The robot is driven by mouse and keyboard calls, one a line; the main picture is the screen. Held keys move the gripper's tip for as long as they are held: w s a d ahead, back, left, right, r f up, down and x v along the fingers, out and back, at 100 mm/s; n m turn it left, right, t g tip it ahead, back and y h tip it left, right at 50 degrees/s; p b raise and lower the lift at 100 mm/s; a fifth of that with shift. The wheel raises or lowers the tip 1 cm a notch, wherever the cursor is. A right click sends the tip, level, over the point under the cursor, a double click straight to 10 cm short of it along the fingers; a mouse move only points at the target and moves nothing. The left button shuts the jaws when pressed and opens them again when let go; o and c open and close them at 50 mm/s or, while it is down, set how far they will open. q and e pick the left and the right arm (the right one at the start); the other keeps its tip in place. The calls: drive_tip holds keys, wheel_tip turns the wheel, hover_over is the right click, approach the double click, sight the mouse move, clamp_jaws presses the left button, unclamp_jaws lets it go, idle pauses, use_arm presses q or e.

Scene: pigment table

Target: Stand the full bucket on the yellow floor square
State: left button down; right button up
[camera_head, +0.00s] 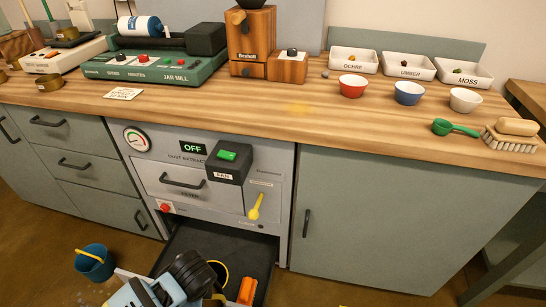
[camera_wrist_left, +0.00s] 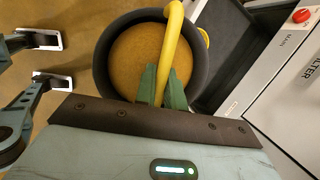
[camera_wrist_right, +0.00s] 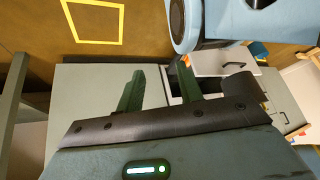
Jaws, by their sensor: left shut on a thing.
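In the left wrist view the full bucket (camera_wrist_left: 103,65) is dark and round, filled with ochre-brown powder. My left gripper (camera_wrist_left: 160,72) is shut on its yellow handle (camera_wrist_left: 173,30), above the bucket mouth. Brown floor shows beside the bucket, and the dark open bay lies to its right. In the head view my arm hides most or all of this bucket. The yellow floor square (camera_wrist_right: 94,40) is an outline on bare brown floor in the right wrist view. My right gripper (camera_wrist_right: 160,90) is open and empty, with its fingers apart.
The dust extractor (camera_head: 228,180) reads OFF; its lower bay (camera_head: 200,245) is open and dark. A blue bucket (camera_head: 95,262) stands on the floor at the left. The right cabinet door (camera_head: 380,215) is shut. Bowls and trays stand on the worktop (camera_head: 310,105).

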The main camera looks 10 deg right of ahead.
use_arm(q)
drive_tip(key=w+d+r+n+b, duration=0.2)
drive_tip(key=w+d+r+n, duration=0.1)
drive_tip(key=r, duration=0.1)
drive_tip(key=s+a+r+n+g+b, duration=0.2)
drive_tip(key=a+r+n+b, duration=0.2)
drive_tip(key=r+n, duration=0.2)
drive_tip(key=s+a+r+n+g+h+b, duration=0.1)
drive_tip(key=a+r+n+b, duration=0.3)
drive_tip(key=n, duration=0.5)
wheel_tip(320, 180, up, 2)
drive_tip(key=shift+s+r+g+b, duration=0.1)
drive_tip(key=shift+s+g+b, duration=0.45)
drive_tip(key=shift+s+g, duration=0.25)
